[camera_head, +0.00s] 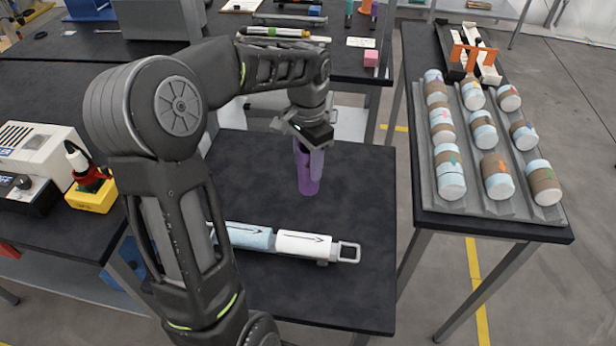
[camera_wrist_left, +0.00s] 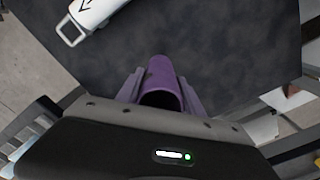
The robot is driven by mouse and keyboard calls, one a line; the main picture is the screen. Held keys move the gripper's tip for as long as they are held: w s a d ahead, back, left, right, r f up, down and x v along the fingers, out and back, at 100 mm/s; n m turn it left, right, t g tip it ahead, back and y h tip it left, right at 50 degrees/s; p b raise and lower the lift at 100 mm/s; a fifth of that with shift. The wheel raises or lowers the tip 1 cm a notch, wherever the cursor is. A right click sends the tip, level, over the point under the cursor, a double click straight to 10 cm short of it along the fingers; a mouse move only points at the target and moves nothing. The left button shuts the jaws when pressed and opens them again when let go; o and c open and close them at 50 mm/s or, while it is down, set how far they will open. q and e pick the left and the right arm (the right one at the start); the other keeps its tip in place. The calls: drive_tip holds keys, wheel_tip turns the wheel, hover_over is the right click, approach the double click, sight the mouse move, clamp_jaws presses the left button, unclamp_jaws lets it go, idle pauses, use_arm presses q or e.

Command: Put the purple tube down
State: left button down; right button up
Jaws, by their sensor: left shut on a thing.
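The purple tube (camera_head: 308,172) is upright below my left gripper (camera_head: 309,142) in the head view, over the dark middle table (camera_head: 350,210). My left gripper is shut on the tube near its top. In the left wrist view the tube (camera_wrist_left: 160,82) sits between the two fingers (camera_wrist_left: 160,95), with its open end toward the camera. I cannot tell whether its lower end touches the table top. My right gripper is not in view.
A white and light-blue cylinder (camera_head: 303,245) with a square handle lies in front of the tube. A grey rack (camera_head: 480,180) of banded cylinders stands on the right table. A pink block (camera_head: 371,58) is on the back table. The table right of the tube is clear.

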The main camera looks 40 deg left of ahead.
sight(308, 178)
use_arm(q)
drive_tip(key=shift+f, duration=2.45)
drive_tip(key=shift+f, duration=0.1)
drive_tip(key=shift+f, duration=0.15)
drive_tip(key=c, duration=0.7)
unclamp_jaws()
drive_tip(key=shift+c, duration=0.2)
drive_tip(key=shift+r, duration=0.2)
wheel_tip(308, 178, up, 12)
